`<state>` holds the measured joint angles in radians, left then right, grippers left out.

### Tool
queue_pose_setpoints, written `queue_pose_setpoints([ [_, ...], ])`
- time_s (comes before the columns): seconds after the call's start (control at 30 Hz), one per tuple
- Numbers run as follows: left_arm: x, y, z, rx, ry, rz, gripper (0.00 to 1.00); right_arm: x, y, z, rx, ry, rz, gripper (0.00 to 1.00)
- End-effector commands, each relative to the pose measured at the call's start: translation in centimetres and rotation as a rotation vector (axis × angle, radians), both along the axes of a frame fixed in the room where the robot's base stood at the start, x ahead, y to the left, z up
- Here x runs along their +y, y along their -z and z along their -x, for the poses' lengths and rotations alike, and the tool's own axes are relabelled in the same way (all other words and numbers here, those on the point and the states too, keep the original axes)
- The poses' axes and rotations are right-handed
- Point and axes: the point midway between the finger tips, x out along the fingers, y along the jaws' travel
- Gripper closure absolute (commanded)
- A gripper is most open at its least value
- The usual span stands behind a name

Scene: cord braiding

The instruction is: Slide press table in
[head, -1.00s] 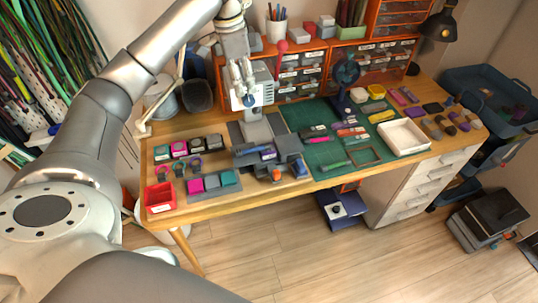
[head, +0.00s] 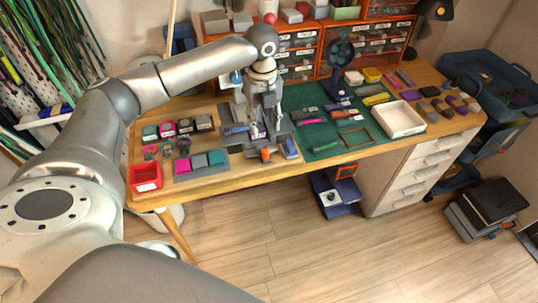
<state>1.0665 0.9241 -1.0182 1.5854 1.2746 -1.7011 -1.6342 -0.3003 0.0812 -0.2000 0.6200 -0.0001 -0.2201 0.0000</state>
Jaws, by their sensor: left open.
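The press (head: 236,82) stands at the back of the wooden table, left of the green mat, and is largely hidden behind my left arm. Its grey base (head: 281,125) shows beside the gripper. The press table is at the front of the base, with a blue part (head: 289,149) and an orange knob (head: 265,154) at its front edge; its exact position is hard to tell. My left gripper (head: 258,132) points down over the press table, open, close to a small purple piece there. Contact cannot be told. My right gripper is not in view.
A green mat (head: 318,136), small fan (head: 341,50) and white tray (head: 399,119) are right. Orange drawer units (head: 298,55) stand behind.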

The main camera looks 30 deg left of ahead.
Motion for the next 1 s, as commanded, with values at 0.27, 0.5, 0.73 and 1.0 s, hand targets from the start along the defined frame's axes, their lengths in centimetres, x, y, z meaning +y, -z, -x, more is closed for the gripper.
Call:
queue_pose_setpoints([
  [0.27,-0.3,2.0,0.3,0.008,0.089,-0.004,0.59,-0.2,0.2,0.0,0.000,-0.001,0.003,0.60],
  [0.5,-0.3,6.2,0.3,0.010,0.086,-0.004,0.59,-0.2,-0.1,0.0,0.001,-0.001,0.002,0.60],
  [0.73,-0.3,10.0,0.3,0.008,0.086,-0.004,0.59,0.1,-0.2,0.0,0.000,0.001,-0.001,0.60],
  [1.0,-0.3,11.7,0.2,0.005,0.086,-0.004,0.59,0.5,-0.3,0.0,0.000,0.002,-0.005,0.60],
])
